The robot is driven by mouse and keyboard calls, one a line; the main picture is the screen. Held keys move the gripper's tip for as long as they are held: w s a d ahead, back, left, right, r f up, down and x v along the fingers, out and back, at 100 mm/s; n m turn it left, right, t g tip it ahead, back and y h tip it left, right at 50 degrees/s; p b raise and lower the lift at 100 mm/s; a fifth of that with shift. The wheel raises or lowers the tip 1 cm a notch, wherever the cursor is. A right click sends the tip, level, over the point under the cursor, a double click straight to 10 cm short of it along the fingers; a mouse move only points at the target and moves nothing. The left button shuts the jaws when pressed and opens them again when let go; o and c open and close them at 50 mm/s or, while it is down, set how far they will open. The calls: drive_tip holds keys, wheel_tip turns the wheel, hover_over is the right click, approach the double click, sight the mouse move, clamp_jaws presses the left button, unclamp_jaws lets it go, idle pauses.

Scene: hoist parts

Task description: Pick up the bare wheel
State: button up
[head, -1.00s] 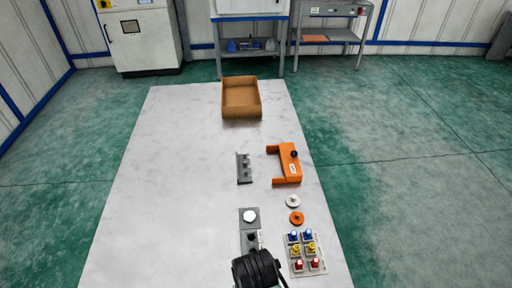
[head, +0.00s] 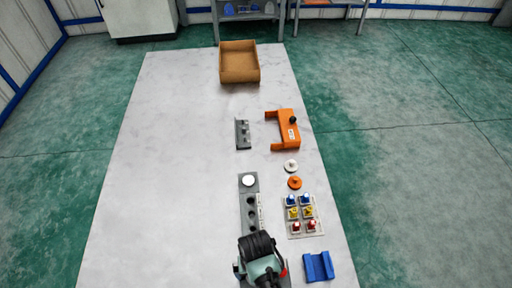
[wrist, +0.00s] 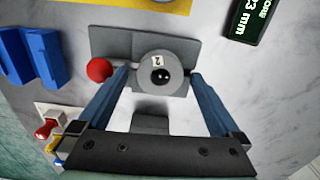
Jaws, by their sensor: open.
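A grey round wheel (wrist: 161,82) with a dark centre hole and a small label reading "2" shows in the wrist view, at a grey bracket (wrist: 115,42). I take it to be the bare wheel. My gripper (wrist: 159,74) is open, with one blue-grey finger on each side of the wheel. Whether the fingers touch it is not clear. A red ball (wrist: 99,69) sits just left of the left finger. In the head view, my arm covers the spot at the table's near end, so the wheel and fingertips are hidden there.
A blue block (head: 318,267) lies right of my arm. A tray of coloured pegs (head: 300,217), an orange disc (head: 295,183), a pale disc (head: 291,166) and an orange frame (head: 285,131) line the right side. A cardboard box (head: 240,78) stands far back. The table's left half (head: 165,180) is clear.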

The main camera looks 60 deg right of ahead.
clamp_jaws()
idle(0.5)
